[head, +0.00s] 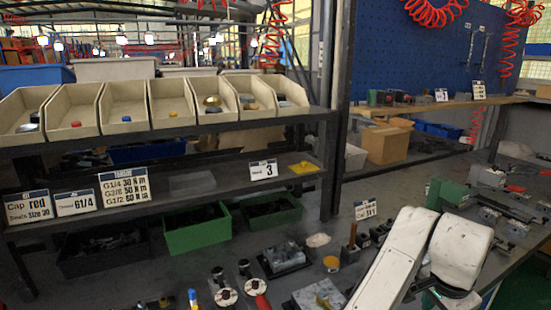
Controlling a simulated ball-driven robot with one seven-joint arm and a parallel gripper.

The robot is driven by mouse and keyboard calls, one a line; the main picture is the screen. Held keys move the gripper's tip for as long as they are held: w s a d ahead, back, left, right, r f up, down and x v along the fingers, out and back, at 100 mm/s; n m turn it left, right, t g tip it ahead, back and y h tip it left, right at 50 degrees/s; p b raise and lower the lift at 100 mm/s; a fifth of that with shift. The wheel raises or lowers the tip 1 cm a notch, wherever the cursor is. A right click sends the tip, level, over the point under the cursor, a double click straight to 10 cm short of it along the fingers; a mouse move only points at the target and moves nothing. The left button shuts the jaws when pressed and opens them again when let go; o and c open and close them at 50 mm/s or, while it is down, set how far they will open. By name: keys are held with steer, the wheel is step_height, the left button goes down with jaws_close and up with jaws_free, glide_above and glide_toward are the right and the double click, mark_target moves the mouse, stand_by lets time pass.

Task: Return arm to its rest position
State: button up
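My white arm shows at the lower right of the head view, in front of the workbench (347,275). Two of its links meet near the upper end and run down towards the bottom edge. My gripper is not visible, so its fingers and anything in them cannot be seen. The arm hides part of the bench and what lies behind it.
A shelf rack with beige bins (123,108) stands at the left. Green crates (195,228) lie below it. Metal blocks (285,258) and tools crowd the bench left of my arm. A green vise (453,195) stands behind it. A blue pegboard (420,55) is at the back.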

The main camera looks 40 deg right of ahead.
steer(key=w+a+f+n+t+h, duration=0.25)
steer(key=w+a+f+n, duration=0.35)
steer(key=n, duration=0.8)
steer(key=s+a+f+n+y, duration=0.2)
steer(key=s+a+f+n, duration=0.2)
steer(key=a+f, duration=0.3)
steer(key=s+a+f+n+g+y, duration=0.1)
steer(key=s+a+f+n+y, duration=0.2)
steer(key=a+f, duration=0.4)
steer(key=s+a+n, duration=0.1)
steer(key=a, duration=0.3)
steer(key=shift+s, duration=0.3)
